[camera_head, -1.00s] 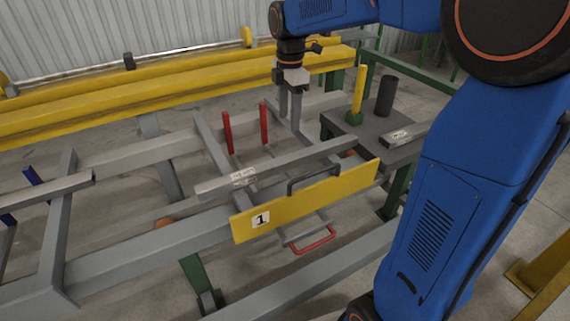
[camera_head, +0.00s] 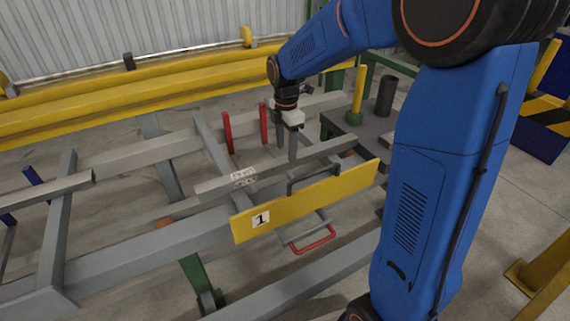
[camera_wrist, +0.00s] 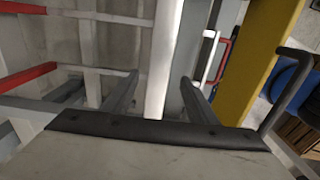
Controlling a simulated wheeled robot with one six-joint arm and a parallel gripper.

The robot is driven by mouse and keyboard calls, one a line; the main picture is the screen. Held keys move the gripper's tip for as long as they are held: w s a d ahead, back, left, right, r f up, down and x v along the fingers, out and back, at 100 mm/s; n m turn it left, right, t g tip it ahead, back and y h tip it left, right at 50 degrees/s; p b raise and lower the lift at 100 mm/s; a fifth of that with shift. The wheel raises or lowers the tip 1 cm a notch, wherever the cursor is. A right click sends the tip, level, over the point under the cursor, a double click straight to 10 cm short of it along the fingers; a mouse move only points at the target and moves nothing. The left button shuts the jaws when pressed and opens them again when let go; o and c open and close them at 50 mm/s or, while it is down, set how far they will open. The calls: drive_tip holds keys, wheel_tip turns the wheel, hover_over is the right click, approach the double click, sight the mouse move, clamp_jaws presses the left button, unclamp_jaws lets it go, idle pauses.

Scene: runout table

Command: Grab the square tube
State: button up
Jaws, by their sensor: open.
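The square tube (camera_head: 270,172) is a long grey bar with a white label near its left end. It lies across the runout table's frame, just behind a yellow plate (camera_head: 330,197) marked 1. My gripper (camera_head: 292,158) points down at the right half of the tube, with its fingers close to it. In the wrist view, the tube (camera_wrist: 163,60) runs lengthwise between my two spread fingers (camera_wrist: 158,82). The gripper is open and does not grip the tube. Whether the fingertips reach down past its sides is hard to tell.
The yellow plate carries a dark handle (camera_head: 314,178) close in front of my gripper. Red posts (camera_head: 228,132) rise behind the tube. A dark stand (camera_head: 340,121) with a yellow post (camera_head: 359,92) and dark cylinder (camera_head: 386,95) is at right. Yellow rails (camera_head: 150,92) run behind.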

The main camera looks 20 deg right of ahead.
sight(285, 158)
drive_tip(key=shift+a+f, duration=0.15)
drive_tip(key=shift+f, duration=2.55)
clamp_jaws()
